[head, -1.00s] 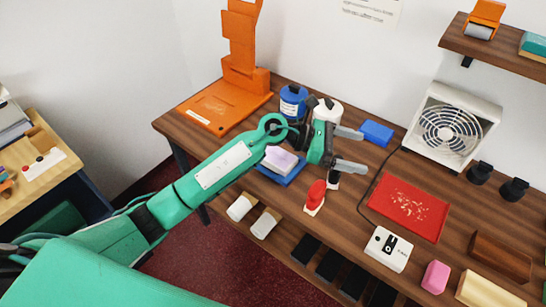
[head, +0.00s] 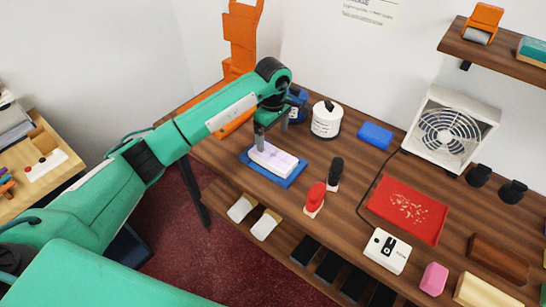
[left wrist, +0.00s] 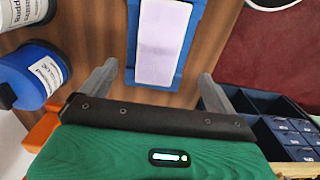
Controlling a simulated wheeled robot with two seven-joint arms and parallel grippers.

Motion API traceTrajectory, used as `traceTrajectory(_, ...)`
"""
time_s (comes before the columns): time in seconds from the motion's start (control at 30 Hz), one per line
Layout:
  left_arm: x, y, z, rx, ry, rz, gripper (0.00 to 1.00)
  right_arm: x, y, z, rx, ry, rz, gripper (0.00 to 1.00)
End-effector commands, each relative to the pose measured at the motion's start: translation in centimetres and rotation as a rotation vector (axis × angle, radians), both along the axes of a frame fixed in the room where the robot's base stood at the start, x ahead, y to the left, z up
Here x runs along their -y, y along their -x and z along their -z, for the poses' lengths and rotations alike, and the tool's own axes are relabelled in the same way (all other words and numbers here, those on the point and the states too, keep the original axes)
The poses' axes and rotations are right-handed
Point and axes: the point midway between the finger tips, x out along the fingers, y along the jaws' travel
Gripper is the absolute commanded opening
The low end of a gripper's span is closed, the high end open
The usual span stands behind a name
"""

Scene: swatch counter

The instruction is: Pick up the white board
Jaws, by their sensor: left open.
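The white board (head: 273,159) is a pale, slightly lilac slab lying on a blue tray (head: 291,181) on the wooden counter. My left gripper (head: 271,134) points down just over its far left end, with the jaws open. In the left wrist view the white board (left wrist: 164,42) lies ahead, lengthwise, between the lines of the two spread fingers (left wrist: 157,75). Nothing is held. The fingers hide a little of the board's far end in the head view. My right gripper is not in view.
A red stamp (head: 315,197) and a black-handled stamp (head: 335,172) stand to the right. A red tray (head: 408,208) lies farther right. The counter's front edge is close to the blue tray.

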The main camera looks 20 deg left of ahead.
Motion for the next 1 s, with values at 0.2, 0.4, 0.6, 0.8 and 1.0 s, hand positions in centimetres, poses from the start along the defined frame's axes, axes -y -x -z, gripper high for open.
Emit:
traceTrajectory(0.2, 0.1, 0.0, 3.5, -0.001, 0.003, -0.001, 0.93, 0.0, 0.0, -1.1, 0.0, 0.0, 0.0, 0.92)
traceTrajectory(0.4, 0.1, 0.0, 4.8, -0.001, 0.003, -0.001, 0.93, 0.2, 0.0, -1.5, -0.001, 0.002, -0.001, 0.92)
traceTrajectory(0.6, 0.1, 0.0, 7.2, -0.005, 0.005, -0.002, 0.93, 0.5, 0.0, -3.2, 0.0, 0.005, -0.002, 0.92)
traceTrajectory(0.8, 0.0, -0.2, 9.5, 0.001, 0.004, -0.001, 0.93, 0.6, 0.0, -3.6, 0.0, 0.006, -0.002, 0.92)
traceTrajectory(1.0, 0.0, -0.2, 9.7, 0.002, 0.004, 0.0, 0.93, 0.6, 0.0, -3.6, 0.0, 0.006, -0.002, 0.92)
